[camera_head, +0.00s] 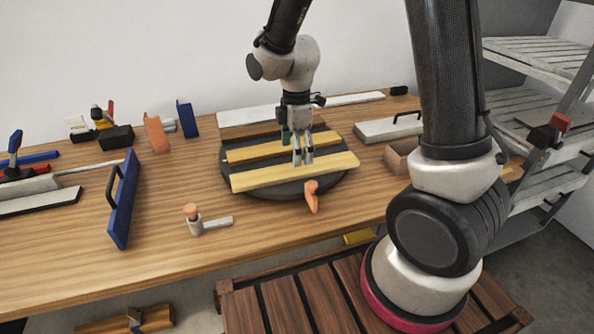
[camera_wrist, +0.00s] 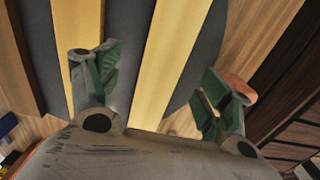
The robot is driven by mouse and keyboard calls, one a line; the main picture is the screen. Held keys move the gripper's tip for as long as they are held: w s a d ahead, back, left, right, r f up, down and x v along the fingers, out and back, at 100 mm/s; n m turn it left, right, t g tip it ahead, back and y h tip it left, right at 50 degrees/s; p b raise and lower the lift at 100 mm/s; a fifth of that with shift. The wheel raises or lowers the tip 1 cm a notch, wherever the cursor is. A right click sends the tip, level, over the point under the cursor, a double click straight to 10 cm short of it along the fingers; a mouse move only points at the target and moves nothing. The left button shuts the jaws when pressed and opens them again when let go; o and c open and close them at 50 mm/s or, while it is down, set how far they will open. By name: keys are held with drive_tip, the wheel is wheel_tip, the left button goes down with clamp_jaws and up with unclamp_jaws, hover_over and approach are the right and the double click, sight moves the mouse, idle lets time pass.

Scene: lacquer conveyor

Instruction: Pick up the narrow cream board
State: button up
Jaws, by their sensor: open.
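A pale cream-yellow board (camera_head: 262,178) lies across the front of a dark round turntable (camera_head: 333,184) on the bench. A second, deeper yellow board (camera_head: 250,154) lies behind it, roughly parallel. My gripper (camera_head: 303,160) points down over the front board and is open. In the wrist view, the front board (camera_wrist: 172,62) runs between my open fingers (camera_wrist: 160,75), with the deeper yellow board (camera_wrist: 82,18) near the left finger. Nothing is held. I cannot tell whether the fingers touch the front board.
A dark brown board (camera_wrist: 25,50) lies behind the yellow ones. An orange-handled tool (camera_head: 312,196) stands at the turntable's front edge. A blue board with a handle (camera_head: 123,205) and a small grey tool (camera_head: 197,224) are to the left. An open brown box (camera_head: 398,160) is right.

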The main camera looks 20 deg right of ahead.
sight(297, 171)
drive_tip(key=f, duration=0.5)
drive_tip(key=shift+s+a, duration=0.1)
drive_tip(key=shift+s, duration=0.2)
drive_tip(key=c, duration=1.2)
